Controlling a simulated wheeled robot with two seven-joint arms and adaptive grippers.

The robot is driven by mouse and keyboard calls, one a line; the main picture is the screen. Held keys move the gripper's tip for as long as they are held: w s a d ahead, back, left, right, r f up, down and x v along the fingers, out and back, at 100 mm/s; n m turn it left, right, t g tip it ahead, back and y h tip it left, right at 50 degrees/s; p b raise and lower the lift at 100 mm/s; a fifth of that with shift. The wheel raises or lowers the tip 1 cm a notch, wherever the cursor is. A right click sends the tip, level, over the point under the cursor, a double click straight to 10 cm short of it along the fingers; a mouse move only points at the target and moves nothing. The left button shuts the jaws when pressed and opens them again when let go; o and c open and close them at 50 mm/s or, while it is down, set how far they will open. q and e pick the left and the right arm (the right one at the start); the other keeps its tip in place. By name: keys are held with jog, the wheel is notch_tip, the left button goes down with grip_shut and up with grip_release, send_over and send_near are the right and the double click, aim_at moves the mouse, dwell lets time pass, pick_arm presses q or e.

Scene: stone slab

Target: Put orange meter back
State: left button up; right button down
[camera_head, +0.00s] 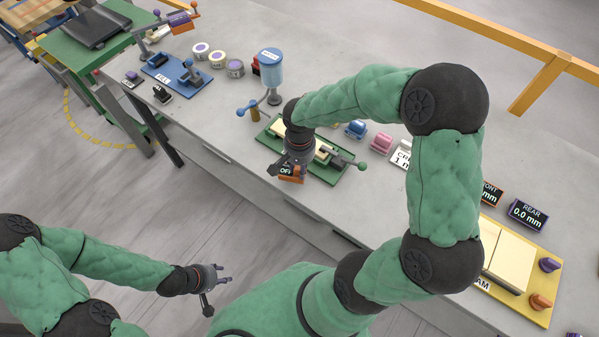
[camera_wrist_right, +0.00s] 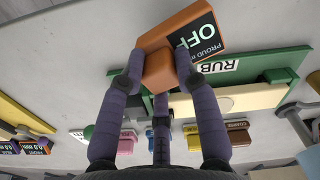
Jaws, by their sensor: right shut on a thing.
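The orange meter (camera_wrist_right: 158,70) has a black face reading "OFF" and "PROUD". In the right wrist view it sits between the purple-grey fingers of my right gripper (camera_wrist_right: 160,75), which is shut on it. In the head view the meter (camera_head: 291,179) shows below my right gripper (camera_head: 292,168), at the front edge of the green "RUB" fixture (camera_head: 345,183). I cannot tell whether the meter touches the fixture or the slab. My left gripper (camera_head: 222,275) is off the front of the slab, away from everything, its fingers apart and empty.
The grey slab (camera_head: 330,45) carries a blue fixture (camera_head: 165,70), a blue canister (camera_head: 271,65) and several round tubs at the left. A yellow fixture (camera_head: 540,262) and a black "REAR" meter (camera_head: 528,213) are at the right.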

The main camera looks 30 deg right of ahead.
aim_at(299, 167)
jog(key=shift+f, duration=1.45)
jog(key=shift+b, duration=0.35)
jog(key=shift+f, duration=0.2)
jog(key=c, duration=0.9)
grip_release()
jog(key=shift+r, duration=0.2)
jog(key=shift+r, duration=0.3)
notch_tip(299, 167, up, 12)
jog(key=p, duration=0.3)
jog(key=shift+f, duration=0.25)
